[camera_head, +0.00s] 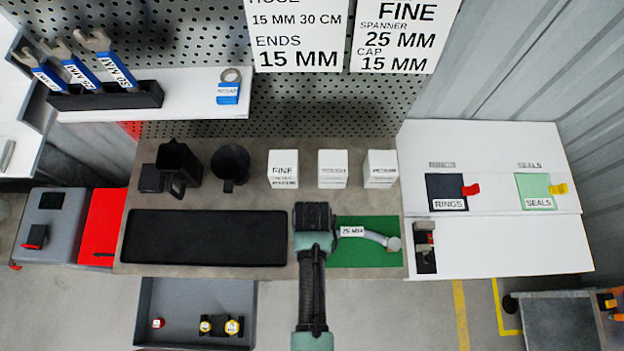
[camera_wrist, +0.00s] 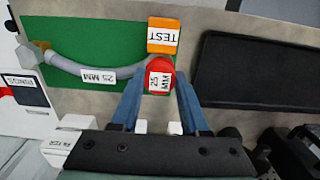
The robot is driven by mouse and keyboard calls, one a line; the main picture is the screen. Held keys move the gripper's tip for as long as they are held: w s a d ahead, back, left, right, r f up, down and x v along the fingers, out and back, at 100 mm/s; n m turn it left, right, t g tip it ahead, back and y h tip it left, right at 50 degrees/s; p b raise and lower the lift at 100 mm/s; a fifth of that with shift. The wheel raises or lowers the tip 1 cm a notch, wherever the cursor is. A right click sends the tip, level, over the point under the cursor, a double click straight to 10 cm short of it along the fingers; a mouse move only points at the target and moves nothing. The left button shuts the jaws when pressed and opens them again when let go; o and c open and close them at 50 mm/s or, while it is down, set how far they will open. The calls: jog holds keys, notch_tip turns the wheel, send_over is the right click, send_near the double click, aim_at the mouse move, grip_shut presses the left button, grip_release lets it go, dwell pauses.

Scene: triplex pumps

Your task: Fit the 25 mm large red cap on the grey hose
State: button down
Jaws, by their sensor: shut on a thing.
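The grey hose (camera_head: 374,236) lies curved on the green mat (camera_head: 355,257). It carries a 25 MM label and has a metal fitting (camera_head: 393,244) at its right end in the head view. The hose also shows in the wrist view (camera_wrist: 62,64). My gripper (camera_wrist: 160,86) is shut on the large red cap (camera_wrist: 160,66), which is marked 25 MM. The cap is at the hose's unfitted end, which meets the cap's left side in the wrist view. I cannot tell whether the cap is on the hose. In the head view my gripper (camera_head: 314,238) hides the cap.
An orange TEST block (camera_wrist: 163,35) is just beyond the cap. A black mat (camera_head: 205,238) lies left of my gripper. White labelled boxes (camera_head: 332,169) and black holders (camera_head: 179,168) stand behind. A lower grey tray (camera_head: 185,296) holds a small red piece and yellow-ended fittings.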

jog(key=shift+f+b, duration=0.8)
jog(key=shift+f, duration=0.4)
jog(key=shift+c, duration=1.6)
grip_release()
jog(key=shift+r, duration=0.1)
notch_tip(320, 180, up, 13)
jog(key=b, duration=0.1)
